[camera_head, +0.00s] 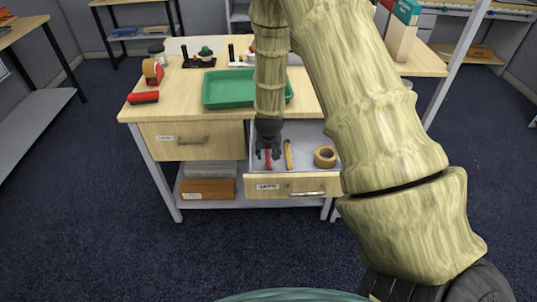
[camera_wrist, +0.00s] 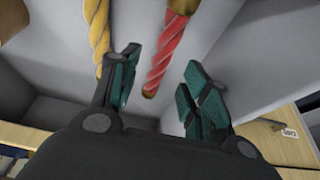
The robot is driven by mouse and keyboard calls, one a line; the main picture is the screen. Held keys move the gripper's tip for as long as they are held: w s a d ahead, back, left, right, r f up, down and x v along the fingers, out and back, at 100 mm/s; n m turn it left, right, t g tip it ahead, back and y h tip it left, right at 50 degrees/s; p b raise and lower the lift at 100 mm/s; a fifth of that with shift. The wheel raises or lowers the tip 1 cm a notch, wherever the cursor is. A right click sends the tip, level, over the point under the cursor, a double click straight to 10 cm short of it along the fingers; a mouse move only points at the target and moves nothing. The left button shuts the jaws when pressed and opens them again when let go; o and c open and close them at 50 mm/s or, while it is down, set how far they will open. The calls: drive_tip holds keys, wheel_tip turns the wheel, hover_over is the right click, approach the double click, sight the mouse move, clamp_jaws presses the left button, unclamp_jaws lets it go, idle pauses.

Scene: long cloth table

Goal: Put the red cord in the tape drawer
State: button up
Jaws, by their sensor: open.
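The red cord (camera_head: 267,161) is a short twisted red piece inside the open, labelled drawer (camera_head: 228,187) on the right side of the workbench. It also shows in the wrist view (camera_wrist: 171,50), lying at a slant over the grey drawer interior. My gripper (camera_head: 268,152) points down into the drawer at the cord. In the wrist view my open fingers (camera_wrist: 161,78) stand on either side of the cord's near end, with gaps visible on both sides. I cannot tell whether the cord rests fully on the drawer floor.
A yellow twisted cord (camera_head: 289,155) and a brown tape roll (camera_head: 325,156) lie in the same drawer, to the right of the red cord. A closed drawer (camera_head: 215,142) is on the left. A green tray (camera_head: 222,90) and a red item (camera_head: 143,98) sit on the benchtop.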

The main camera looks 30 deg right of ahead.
drive_tip(key=b+v, duration=0.1)
drive_tip(key=v, duration=0.8)
idle(0.3)
